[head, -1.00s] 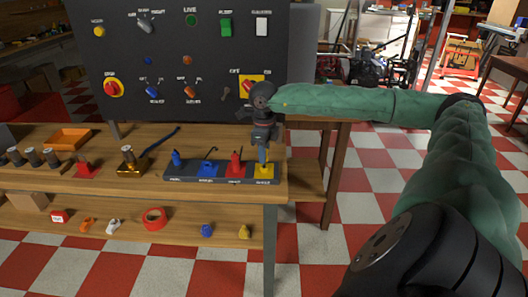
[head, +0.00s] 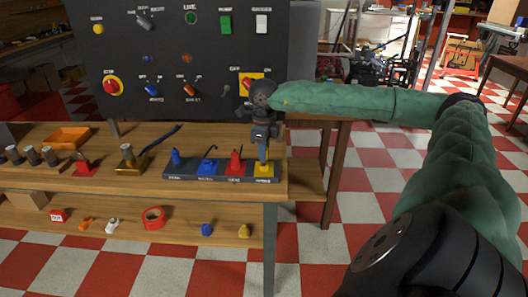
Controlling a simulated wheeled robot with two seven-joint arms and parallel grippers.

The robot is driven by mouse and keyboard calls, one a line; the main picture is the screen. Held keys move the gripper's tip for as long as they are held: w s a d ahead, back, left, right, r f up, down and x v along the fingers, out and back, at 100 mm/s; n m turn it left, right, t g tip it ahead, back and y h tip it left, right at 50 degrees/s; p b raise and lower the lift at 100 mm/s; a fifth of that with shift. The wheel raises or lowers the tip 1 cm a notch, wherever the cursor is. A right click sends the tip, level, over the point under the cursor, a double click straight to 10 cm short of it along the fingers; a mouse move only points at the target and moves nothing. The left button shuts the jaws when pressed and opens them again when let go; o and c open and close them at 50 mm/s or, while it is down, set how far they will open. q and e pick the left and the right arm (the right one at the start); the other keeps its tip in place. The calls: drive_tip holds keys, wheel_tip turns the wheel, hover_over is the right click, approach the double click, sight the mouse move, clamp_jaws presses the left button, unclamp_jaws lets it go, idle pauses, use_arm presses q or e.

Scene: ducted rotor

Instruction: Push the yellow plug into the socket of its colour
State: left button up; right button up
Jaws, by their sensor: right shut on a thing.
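My right gripper (head: 262,154) points down over the right end of the dark socket strip (head: 219,177) on the bench. It is shut on a yellow piece, taken to be the yellow plug (head: 264,166), at the yellow socket position. The fingers hide much of the plug and the socket, so I cannot tell how deep the plug sits. My left gripper is out of view.
A dark control panel (head: 180,65) with knobs and buttons stands behind the strip. A brass block (head: 130,165) and an orange tray (head: 69,138) are to the left. The lower shelf holds a red tape roll (head: 154,218) and small blue and yellow pieces (head: 244,231).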

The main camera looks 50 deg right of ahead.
drive_tip(key=shift+f+b, duration=0.95)
drive_tip(key=shift+f, duration=0.25)
idle(0.3)
drive_tip(key=o, duration=1)
drive_tip(key=shift+o, duration=0.2)
